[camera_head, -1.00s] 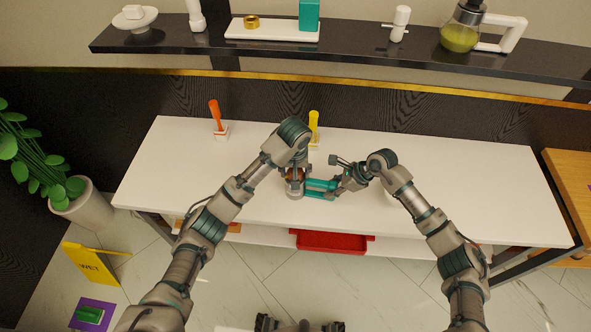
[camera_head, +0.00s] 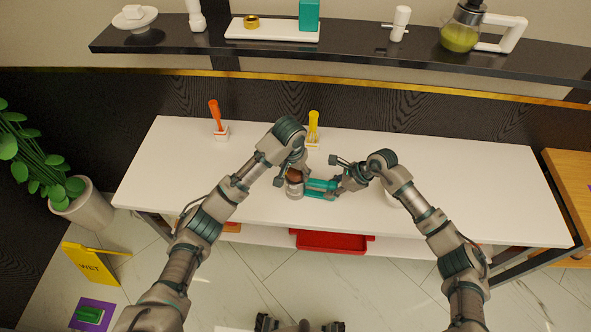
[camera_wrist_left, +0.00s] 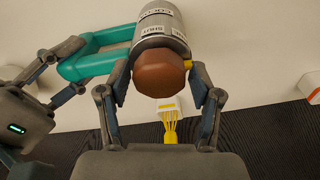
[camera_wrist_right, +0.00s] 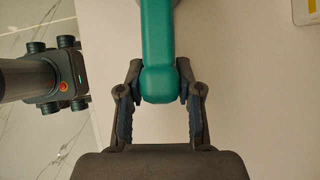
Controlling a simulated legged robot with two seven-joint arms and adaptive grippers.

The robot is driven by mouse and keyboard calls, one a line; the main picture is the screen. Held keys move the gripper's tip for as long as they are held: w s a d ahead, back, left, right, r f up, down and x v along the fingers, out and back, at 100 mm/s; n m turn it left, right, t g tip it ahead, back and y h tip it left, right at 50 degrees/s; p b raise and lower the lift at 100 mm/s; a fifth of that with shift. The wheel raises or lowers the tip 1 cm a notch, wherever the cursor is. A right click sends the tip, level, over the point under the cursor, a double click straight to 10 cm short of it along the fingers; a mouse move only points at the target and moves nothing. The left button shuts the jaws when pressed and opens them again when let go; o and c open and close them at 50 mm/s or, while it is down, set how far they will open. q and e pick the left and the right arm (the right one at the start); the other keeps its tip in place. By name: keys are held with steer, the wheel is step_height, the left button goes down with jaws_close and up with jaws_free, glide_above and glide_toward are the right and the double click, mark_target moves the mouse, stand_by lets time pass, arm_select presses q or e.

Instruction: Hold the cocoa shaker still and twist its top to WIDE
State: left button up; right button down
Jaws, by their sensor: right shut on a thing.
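The cocoa shaker (camera_head: 294,191) stands on the white table. It has a grey metal body (camera_wrist_left: 160,28) with white labels, a brown top (camera_wrist_left: 158,80) and a teal side handle (camera_wrist_left: 95,58). A small yellow mark (camera_wrist_left: 188,65) shows beside the top. The label print is upside down and hard to read. My right gripper (camera_wrist_right: 160,85) is shut on the end of the teal handle, which also shows in the right wrist view (camera_wrist_right: 158,50). My left gripper (camera_wrist_left: 158,72) is open, its fingers on either side of the brown top with small gaps.
A yellow utensil in a white holder (camera_head: 313,130) stands behind the shaker, and an orange one (camera_head: 216,120) stands further left. A dark shelf (camera_head: 350,52) runs along the back. A red tray (camera_head: 330,242) is below the table front.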

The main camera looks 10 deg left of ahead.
steer(key=shift+d+f, duration=0.15)
steer(key=shift+f, duration=0.2)
arm_select(q)
steer(key=shift+r, duration=3.5)
steer(key=shift+f, duration=0.1)
arm_select(e)
steer(key=c, duration=0.7)
jaws_free()
arm_select(q)
steer(key=shift+w+d, duration=0.15)
arm_select(e)
steer(key=shift+w+r, duration=0.1)
steer(key=shift+w, duration=0.05)
